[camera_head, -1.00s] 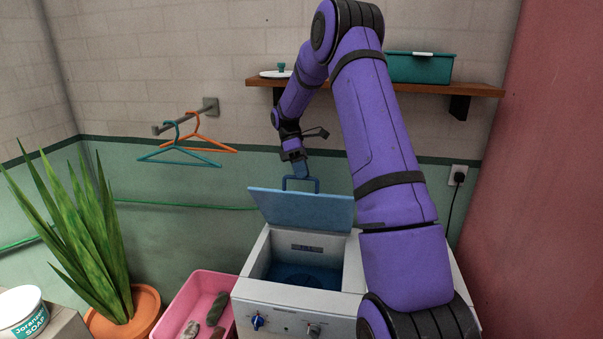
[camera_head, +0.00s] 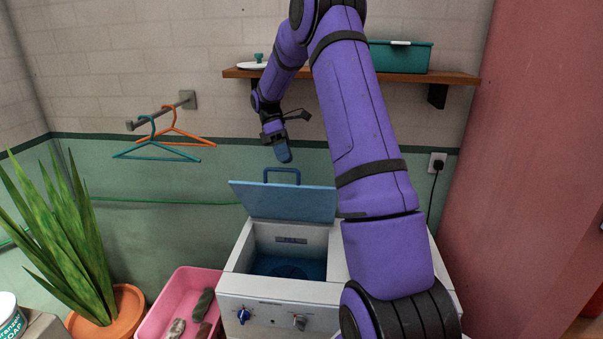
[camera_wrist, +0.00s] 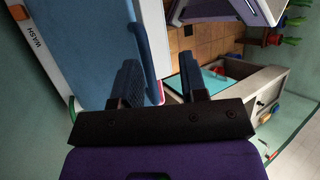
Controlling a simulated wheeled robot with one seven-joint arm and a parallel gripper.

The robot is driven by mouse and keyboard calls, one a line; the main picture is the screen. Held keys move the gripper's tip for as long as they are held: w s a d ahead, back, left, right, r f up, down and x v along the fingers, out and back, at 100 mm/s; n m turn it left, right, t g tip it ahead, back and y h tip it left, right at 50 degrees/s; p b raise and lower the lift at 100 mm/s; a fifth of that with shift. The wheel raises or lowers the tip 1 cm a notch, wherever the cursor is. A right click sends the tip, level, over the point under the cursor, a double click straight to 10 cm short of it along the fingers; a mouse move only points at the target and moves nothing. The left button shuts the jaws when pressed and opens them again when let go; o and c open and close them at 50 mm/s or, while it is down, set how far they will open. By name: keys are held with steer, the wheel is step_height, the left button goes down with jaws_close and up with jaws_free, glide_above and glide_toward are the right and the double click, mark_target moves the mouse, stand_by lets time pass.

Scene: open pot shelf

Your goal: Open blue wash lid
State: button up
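The blue wash lid (camera_head: 285,202) stands raised and tilted back at the rear of the white washing machine (camera_head: 275,290), with its opening uncovered. The lid's dark blue loop handle (camera_head: 282,171) is on its top edge. My gripper (camera_head: 283,155) is just above the handle and looks apart from it. In the wrist view my gripper (camera_wrist: 160,75) has its two fingers spread, with nothing clearly held between them. The blue lid (camera_wrist: 90,50) fills the left of that view, and a dark blue bar, likely the handle, shows beside the left finger.
A pink tub (camera_head: 180,295) with several cloth items is left of the machine, near a potted plant (camera_head: 75,260). Hangers (camera_head: 165,145) hang on a wall rod. A wooden shelf (camera_head: 350,76) with a teal box (camera_head: 400,57) is above. My arm hides the machine's right part.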

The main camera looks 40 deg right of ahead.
steer(key=s+a, duration=0.3)
steer(key=s, duration=0.4)
steer(key=s+a+r, duration=0.1)
steer(key=s+a, duration=0.2)
steer(key=s, duration=0.3)
steer(key=shift+s+r, duration=0.15)
steer(key=shift+s, duration=0.25)
